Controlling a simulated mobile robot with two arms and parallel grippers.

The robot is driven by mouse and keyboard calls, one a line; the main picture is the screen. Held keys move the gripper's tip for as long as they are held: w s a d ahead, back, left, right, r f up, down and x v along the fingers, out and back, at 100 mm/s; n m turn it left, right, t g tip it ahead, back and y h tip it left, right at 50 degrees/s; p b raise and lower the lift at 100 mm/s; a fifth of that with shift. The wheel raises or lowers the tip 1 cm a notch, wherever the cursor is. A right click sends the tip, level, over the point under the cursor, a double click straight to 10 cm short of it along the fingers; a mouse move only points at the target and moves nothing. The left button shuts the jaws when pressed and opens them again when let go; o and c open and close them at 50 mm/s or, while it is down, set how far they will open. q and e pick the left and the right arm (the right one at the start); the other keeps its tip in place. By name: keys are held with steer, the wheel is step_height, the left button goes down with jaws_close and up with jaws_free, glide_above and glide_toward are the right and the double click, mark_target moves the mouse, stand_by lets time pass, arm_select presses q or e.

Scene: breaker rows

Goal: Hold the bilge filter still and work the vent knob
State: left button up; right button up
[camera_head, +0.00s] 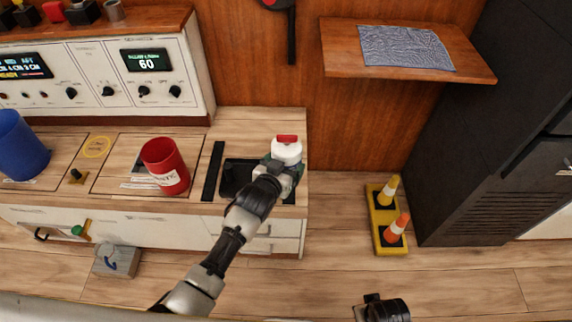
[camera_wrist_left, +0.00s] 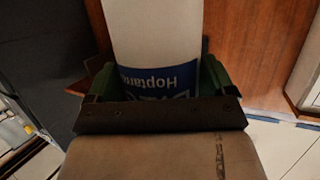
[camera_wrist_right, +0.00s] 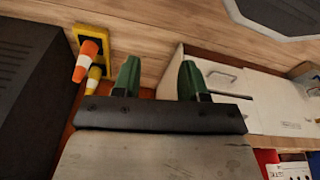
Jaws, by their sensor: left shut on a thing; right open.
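The bilge filter (camera_head: 286,154) is a white upright cylinder near the right end of the counter. The red vent knob (camera_head: 287,139) sits on its top. My left gripper (camera_head: 282,172) is shut on the filter's body from the front. In the left wrist view the white filter (camera_wrist_left: 158,35) with a blue label stands between the green fingers. The knob does not show in that view. My right gripper (camera_wrist_right: 157,80) is open and empty, with its green fingers apart. It is away from the filter, and only part of its arm shows at the bottom of the head view.
A red mug (camera_head: 165,167) and a blue cup (camera_head: 20,148) stand left on the counter. A black bar (camera_head: 213,171) lies left of the filter. A shelf (camera_head: 345,58) with a grey cloth (camera_head: 405,48) juts out upper right. Cones on a yellow base (camera_head: 386,247) stand on the floor.

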arm_select(q)
steer(key=shift+w+a+f+b, duration=0.3)
steer(key=shift+a+f, duration=0.15)
steer(key=shift+a, duration=0.05)
steer(key=shift+w+a+f+b, duration=0.25)
steer(key=shift+a+f+b, duration=0.05)
steer(key=shift+a+f, duration=0.15)
steer(key=shift+w+a+f+b, duration=0.45)
steer(key=shift+a+f+b, duration=0.1)
steer(key=shift+a+f, duration=0.15)
steer(key=shift+w+a+f+b, duration=0.4)
steer(key=shift+a+f+b, duration=0.25)
steer(key=shift+a+f, duration=0.1)
steer(key=shift+w+a+f+b, duration=0.4)
steer(key=shift+a+f+b, duration=0.3)
steer(key=shift+f, duration=0.05)
steer(key=shift+w+a+f+b, duration=0.4)
steer(key=shift+a+f+b, duration=0.25)
steer(key=shift+a+f, duration=0.1)
steer(key=shift+w+a+f+b, duration=0.5)
steer(key=shift+a+f+b, duration=0.3)
steer(key=shift+f+b, duration=0.1)
arm_select(e)
steer(key=w+r+t, duration=0.3)
steer(key=r, duration=1.3)
steer(key=shift+a+r+t+y, duration=0.2)
steer(key=shift+a+t+y, duration=0.1)
steer(key=shift+a, duration=0.1)
steer(key=shift+w, duration=0.1)
